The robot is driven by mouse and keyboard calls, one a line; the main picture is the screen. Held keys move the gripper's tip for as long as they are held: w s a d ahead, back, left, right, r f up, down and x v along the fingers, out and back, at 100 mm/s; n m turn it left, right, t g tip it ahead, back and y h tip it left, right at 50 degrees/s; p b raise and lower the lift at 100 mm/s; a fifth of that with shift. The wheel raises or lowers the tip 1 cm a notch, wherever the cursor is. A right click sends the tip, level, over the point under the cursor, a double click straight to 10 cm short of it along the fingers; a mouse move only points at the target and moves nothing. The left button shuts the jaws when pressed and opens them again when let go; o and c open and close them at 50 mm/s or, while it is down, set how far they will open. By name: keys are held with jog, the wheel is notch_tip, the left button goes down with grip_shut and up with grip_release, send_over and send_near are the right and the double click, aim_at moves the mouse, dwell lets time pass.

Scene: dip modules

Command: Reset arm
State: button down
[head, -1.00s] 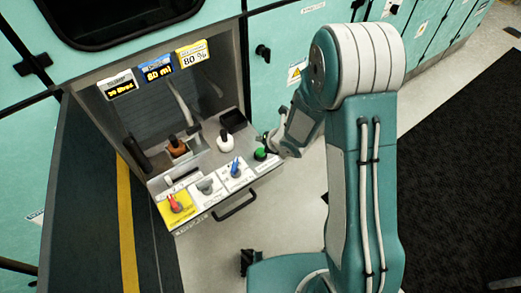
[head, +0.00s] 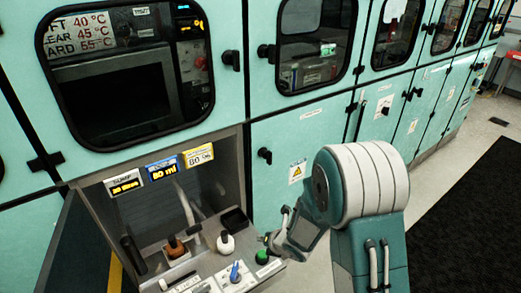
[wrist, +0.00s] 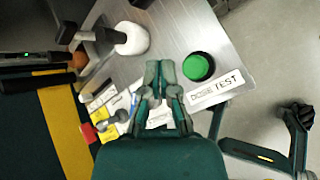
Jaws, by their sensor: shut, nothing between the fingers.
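My arm (head: 365,185) reaches from the right toward the open bay in the teal cabinet. My gripper (wrist: 160,72) is shut and empty in the wrist view, over the metal panel (wrist: 185,35). The green button (wrist: 198,67) with the "DOSE TEST" label (wrist: 216,88) is just right of the fingertips in the picture. The green button also shows in the head view (head: 262,257), beside my gripper (head: 266,240). The fingers appear apart from the button, though the height above the panel is hard to tell.
A white-knobbed handle (head: 226,243), a brown-knobbed handle (head: 175,248) and a blue switch (head: 235,272) stand on the panel. A red switch (wrist: 88,133) shows in the wrist view. Cabinets with door handles (head: 265,155) line the wall.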

jog(key=s+d+r+m+t+h, duration=0.1)
jog(key=s+d+r+m+h, duration=0.2)
jog(key=d+r+m, duration=0.5)
jog(key=s+d+r+m+h, duration=0.3)
jog(key=d+r+m, duration=0.2)
jog(key=r+m, duration=0.6)
jog(key=s+r+m, duration=0.3)
jog(key=s+m, duration=0.2)
jog(key=s, duration=0.1)
jog(key=s+r+m+g, duration=0.1)
jog(key=s+r+m, duration=0.2)
jog(key=s+m, duration=0.2)
jog(key=s+d+r+m+g, duration=0.1)
jog(key=s+r+m, duration=0.2)
jog(key=s+m, duration=0.3)
jog(key=shift+s+r, duration=0.2)
jog(key=shift+s, duration=0.8)
